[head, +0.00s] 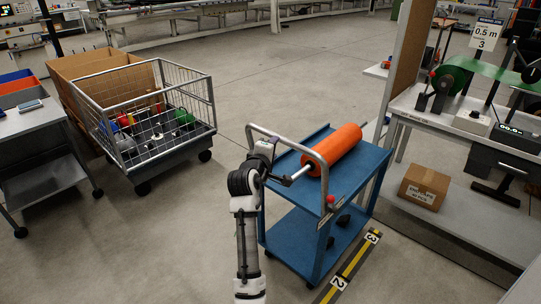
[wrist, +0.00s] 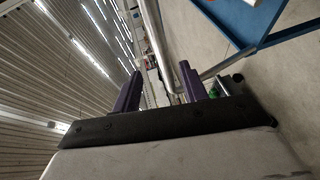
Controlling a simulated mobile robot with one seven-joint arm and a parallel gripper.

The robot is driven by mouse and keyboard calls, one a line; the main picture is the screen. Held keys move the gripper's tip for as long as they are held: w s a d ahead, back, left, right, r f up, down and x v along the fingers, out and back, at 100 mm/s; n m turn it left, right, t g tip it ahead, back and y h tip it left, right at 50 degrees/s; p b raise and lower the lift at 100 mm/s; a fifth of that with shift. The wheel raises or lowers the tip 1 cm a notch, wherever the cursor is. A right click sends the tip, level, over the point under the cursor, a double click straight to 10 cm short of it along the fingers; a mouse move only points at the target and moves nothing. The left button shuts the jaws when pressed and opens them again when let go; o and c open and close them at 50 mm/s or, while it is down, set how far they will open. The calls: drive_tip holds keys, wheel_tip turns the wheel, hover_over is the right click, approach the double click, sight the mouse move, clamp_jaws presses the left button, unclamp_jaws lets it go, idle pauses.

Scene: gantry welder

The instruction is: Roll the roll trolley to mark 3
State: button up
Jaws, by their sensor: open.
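The roll trolley (head: 283,207) is a blue two-shelf cart with an orange roll (head: 337,151) on top and a grey tube handle (head: 318,166) at its near left side. Mark 3 (head: 373,237) is a label on a yellow-and-black floor strip (head: 355,258), with mark 2 (head: 339,282) nearer me. The trolley stands just left of this strip, alongside both labels. My gripper (head: 272,146) is at the handle's upper left bend. In the wrist view its purple fingers are apart (wrist: 160,70), with the handle tube (wrist: 155,35) running between them; contact is unclear.
A wire cage cart (head: 150,115) with mixed items stands at the left, beside a grey bench (head: 30,120). A workbench (head: 470,135) with a cardboard box (head: 424,186) on its lower shelf is close on the trolley's right. Floor behind the trolley is open.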

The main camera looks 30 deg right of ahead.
drive_tip(key=shift+v, duration=1.05)
